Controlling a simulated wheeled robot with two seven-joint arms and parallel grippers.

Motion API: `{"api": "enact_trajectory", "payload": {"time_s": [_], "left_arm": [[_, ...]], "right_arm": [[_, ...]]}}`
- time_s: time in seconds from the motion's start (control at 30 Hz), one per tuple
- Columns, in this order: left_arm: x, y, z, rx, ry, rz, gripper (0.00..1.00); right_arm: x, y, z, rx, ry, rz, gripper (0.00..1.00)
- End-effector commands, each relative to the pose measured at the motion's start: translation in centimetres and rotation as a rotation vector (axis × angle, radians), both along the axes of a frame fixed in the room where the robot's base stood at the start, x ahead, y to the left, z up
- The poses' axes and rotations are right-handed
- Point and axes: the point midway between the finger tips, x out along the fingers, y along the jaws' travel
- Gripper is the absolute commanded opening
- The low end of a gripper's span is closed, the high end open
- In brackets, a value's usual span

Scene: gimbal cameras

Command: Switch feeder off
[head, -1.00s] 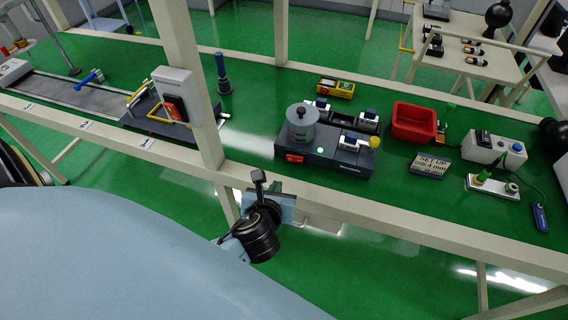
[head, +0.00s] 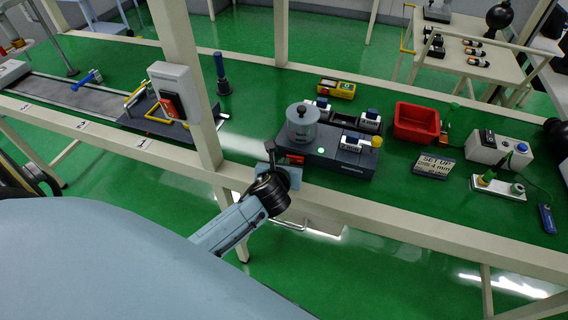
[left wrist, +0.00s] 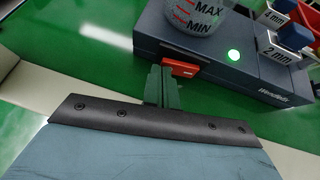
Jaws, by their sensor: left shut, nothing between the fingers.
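A dark grey unit (head: 325,160) with a cylindrical container (head: 302,125) on top stands on the green table; no label calls it the feeder. A red rocker switch (left wrist: 180,67) is on its front, partly hidden by my fingers; it shows in the head view (head: 292,159). A green light (left wrist: 234,56) glows on its top. My left gripper (left wrist: 163,72) is shut and empty, its tips at the left end of the red switch. I cannot tell whether they touch it. The left gripper also shows in the head view (head: 270,149). My right gripper is not in view.
A cream post (head: 195,90) carries a grey box (head: 168,78) with a red switch. A cream rail (head: 350,212) runs along the table front. A red bin (head: 416,122), a "SET UP" sign (head: 433,165) and a white box (head: 498,149) stand to the right.

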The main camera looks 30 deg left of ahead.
Motion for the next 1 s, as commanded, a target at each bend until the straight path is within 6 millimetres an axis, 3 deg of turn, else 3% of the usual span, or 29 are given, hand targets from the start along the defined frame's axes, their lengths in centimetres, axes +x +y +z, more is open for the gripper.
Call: {"api": "enact_trajectory", "payload": {"time_s": [0.17, 0.3, 0.53, 1.0], "left_arm": [[0.1, 0.0, 0.1, 0.002, 0.0, -0.009, 0.0], [0.5, 0.4, 0.4, 0.008, 0.001, -0.065, 0.0], [0.5, 0.2, 0.0, 0.001, -0.003, -0.064, 0.0], [0.2, -1.4, 0.1, 0.002, -0.003, -0.063, 0.0]], "right_arm": [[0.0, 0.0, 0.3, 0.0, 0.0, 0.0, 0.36], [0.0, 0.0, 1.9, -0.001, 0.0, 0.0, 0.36], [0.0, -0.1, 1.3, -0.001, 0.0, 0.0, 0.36], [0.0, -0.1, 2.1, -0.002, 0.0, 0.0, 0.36]]}}
